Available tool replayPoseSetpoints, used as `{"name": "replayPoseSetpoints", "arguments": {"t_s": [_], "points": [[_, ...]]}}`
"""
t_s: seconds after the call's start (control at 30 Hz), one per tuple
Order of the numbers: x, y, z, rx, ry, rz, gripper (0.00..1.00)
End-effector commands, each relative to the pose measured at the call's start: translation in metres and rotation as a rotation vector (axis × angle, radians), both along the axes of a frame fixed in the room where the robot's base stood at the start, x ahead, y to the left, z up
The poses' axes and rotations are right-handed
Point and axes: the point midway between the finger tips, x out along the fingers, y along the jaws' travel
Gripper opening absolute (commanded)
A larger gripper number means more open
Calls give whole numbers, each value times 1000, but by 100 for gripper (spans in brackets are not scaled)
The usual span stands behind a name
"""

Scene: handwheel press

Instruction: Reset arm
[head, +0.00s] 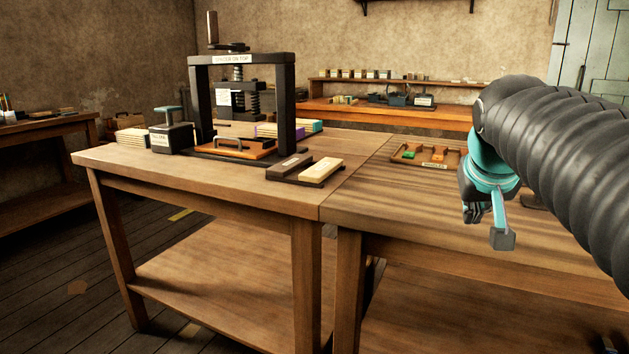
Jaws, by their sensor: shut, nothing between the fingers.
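My arm comes in from the right edge in a ribbed dark sleeve. My gripper (476,212) hangs at its end with a teal collar, over the front part of the right-hand table. It is shut and holds nothing. The black handwheel press (288,103) stands on the left-hand table, well to the left of my gripper. An orange-brown board with a handle (238,149) lies at the press's base.
The left table (140,166) and right table (375,212) meet at a seam. A dark and a pale block (320,170) lie near it. A wooden tray (452,156) holds small green and orange pieces. A labelled block (171,136) stands left of the press. The right table's front is clear.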

Motion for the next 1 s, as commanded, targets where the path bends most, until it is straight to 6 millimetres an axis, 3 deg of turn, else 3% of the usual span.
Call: {"name": "replayPoseSetpoints", "arguments": {"t_s": [0.2, 0.4, 0.5, 0.7, 1.0], "points": [[-74, 54, -84, 66, 62, 98, 0], [-135, 86, -159, 116, 115, 164, 0], [-155, 95, -184, 133, 132, 185, 0], [-171, 101, -205, 144, 148, 199, 0], [-170, 100, -205, 145, 149, 198, 0]]}}
